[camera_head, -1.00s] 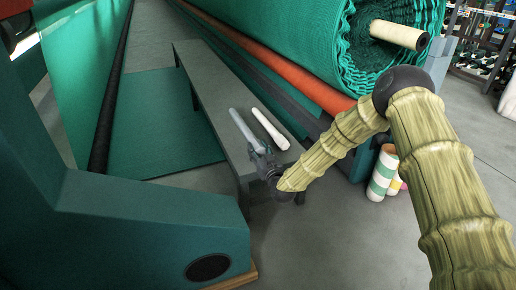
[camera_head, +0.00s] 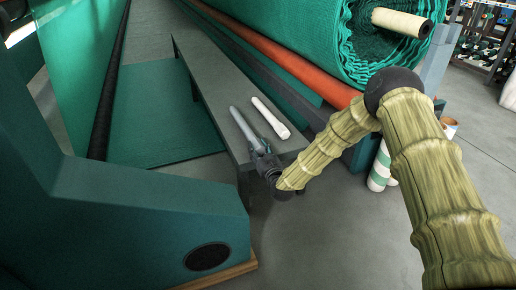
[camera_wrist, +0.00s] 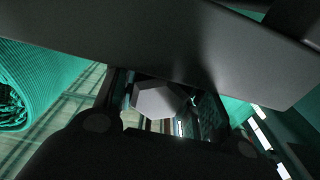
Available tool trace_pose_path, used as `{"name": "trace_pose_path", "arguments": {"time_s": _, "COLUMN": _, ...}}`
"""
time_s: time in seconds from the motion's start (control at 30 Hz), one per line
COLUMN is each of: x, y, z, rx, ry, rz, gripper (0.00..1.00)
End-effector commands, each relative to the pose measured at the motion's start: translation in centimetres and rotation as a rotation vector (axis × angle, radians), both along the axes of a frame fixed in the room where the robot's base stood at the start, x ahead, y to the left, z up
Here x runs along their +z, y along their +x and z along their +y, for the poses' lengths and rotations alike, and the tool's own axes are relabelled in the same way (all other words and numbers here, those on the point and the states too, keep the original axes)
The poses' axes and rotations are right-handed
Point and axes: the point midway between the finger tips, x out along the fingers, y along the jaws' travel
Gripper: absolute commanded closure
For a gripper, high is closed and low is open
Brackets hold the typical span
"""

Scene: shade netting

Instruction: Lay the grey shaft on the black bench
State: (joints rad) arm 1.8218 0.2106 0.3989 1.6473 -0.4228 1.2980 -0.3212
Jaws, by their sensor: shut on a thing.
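The grey shaft (camera_head: 243,125) is a slim rod pointing away from me, over the near end of the black bench (camera_head: 205,75). My gripper (camera_head: 262,152) is shut on its near end, at the bench's near edge. I cannot tell whether the shaft touches the bench top or hangs just above it. In the wrist view the shaft's pale six-sided end (camera_wrist: 160,101) shows between the fingers, with a broad dark slab, likely the bench (camera_wrist: 150,40), across the top.
A white rod (camera_head: 270,117) lies on the bench just right of the shaft. Green netting rolls (camera_head: 350,45) and an orange bar (camera_head: 285,58) run along the right. A striped cylinder (camera_head: 380,168) stands on the floor. The bench's far part is clear.

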Motion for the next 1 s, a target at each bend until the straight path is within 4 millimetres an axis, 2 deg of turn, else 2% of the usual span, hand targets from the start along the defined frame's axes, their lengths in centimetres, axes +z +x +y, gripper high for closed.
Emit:
{"name": "trace_pose_path", "arguments": {"time_s": 0.17, "x": 0.3, "y": 0.1, "z": 0.0, "rx": 0.000, "ry": 0.002, "rz": -0.005, "gripper": 1.00}}
{"name": "trace_pose_path", "arguments": {"time_s": 0.2, "x": 0.3, "y": 0.1, "z": 0.0, "rx": 0.000, "ry": 0.002, "rz": -0.005, "gripper": 0.55}}
{"name": "trace_pose_path", "arguments": {"time_s": 0.3, "x": 0.3, "y": 0.1, "z": 0.0, "rx": 0.000, "ry": 0.001, "rz": -0.004, "gripper": 0.36}}
{"name": "trace_pose_path", "arguments": {"time_s": 0.73, "x": -0.3, "y": -0.5, "z": -0.2, "rx": 0.000, "ry": -0.002, "rz": 0.005, "gripper": 0.35}}
{"name": "trace_pose_path", "arguments": {"time_s": 0.87, "x": -0.3, "y": -1.9, "z": -0.6, "rx": 0.000, "ry": -0.002, "rz": 0.005, "gripper": 0.35}}
{"name": "trace_pose_path", "arguments": {"time_s": 1.0, "x": -0.5, "y": -4.3, "z": -1.3, "rx": 0.001, "ry": -0.001, "rz": 0.005, "gripper": 0.35}}
